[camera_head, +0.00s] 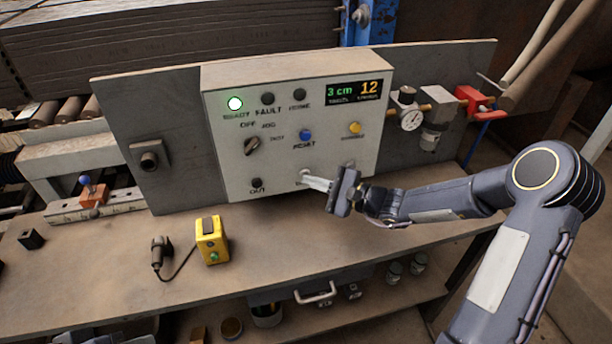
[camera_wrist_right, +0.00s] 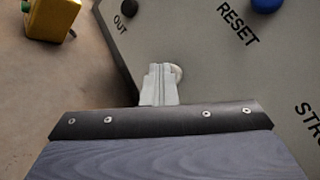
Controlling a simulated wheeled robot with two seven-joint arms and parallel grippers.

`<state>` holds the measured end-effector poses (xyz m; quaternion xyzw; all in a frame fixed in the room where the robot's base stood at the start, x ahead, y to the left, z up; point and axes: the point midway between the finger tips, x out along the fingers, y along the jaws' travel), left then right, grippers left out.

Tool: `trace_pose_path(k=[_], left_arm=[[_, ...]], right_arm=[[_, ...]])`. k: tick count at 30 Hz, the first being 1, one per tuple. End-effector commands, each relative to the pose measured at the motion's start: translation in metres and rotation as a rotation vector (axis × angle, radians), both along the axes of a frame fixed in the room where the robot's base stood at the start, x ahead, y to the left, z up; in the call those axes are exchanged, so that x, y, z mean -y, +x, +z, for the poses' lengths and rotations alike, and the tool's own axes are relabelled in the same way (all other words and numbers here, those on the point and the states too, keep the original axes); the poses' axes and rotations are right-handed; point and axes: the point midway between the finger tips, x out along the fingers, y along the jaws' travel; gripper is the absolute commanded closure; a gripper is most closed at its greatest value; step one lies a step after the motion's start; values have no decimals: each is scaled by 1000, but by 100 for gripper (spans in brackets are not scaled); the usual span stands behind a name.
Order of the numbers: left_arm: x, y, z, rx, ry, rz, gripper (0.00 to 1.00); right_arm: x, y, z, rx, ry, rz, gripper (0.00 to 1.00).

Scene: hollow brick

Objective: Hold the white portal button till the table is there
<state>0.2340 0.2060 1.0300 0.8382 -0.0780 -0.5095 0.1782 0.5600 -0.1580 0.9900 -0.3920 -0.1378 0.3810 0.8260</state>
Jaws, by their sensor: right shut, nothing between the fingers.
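The control box (camera_head: 224,150) stands upright at the back of the bench. The white button (camera_head: 305,172) is low on its face, right of the black OUT button (camera_head: 256,183). In the right wrist view the white button (camera_wrist_right: 177,73) shows only in part, behind the fingertips. My right gripper (camera_head: 307,182) is shut and empty, its tips at the white button; the wrist view shows the closed fingers (camera_wrist_right: 158,82) overlapping it. I cannot tell whether the button is pressed in. My left gripper is out of view.
A blue RESET button (camera_head: 305,135) and a yellow button (camera_head: 354,128) sit higher on the box. A yellow device (camera_head: 211,241) with a cable lies on the bench; a gauge (camera_head: 411,119) is at right. The front bench is mostly clear.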

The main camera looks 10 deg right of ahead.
Motion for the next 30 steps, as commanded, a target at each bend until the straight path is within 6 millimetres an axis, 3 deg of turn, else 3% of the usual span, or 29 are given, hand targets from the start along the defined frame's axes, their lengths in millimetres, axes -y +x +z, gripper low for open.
trace_pose_path(k=[20, 30], left_arm=[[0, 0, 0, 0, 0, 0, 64], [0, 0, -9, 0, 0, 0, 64]], right_arm=[[0, 0, 0, 0, 0, -1, 100], [1, -15, -1, 1, 1, -2, 100]])
